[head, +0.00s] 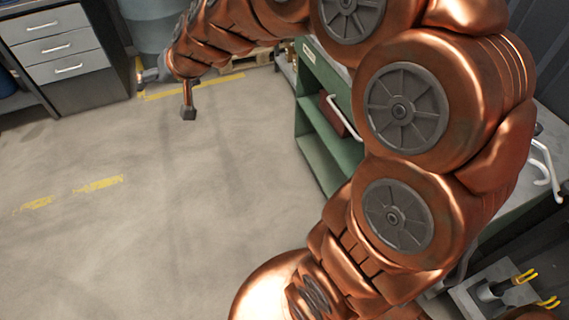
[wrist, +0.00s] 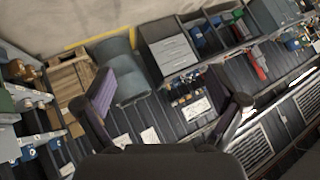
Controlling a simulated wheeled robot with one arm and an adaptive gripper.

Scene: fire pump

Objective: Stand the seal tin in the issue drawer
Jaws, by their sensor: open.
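My gripper (head: 167,93) is open and empty, high over the floor at the upper left of the head view. In the wrist view my gripper (wrist: 163,88) shows its two fingers spread wide with nothing between them. I cannot make out the seal tin in either view. I cannot tell which drawer is the issue drawer. A green cabinet (head: 307,100) with open shelves and a bar handle (head: 345,116) stands right of centre, partly hidden by my arm. A grey cabinet (head: 58,50) with several shut drawers stands at the upper left.
A blue-grey drum (head: 150,28) stands at the back. A wooden pallet (wrist: 72,82) lies beside it. Bare concrete floor (head: 120,220) with yellow marks is clear at the left. Shelving with mixed goods (wrist: 205,38) and a red item (wrist: 259,62) show in the wrist view.

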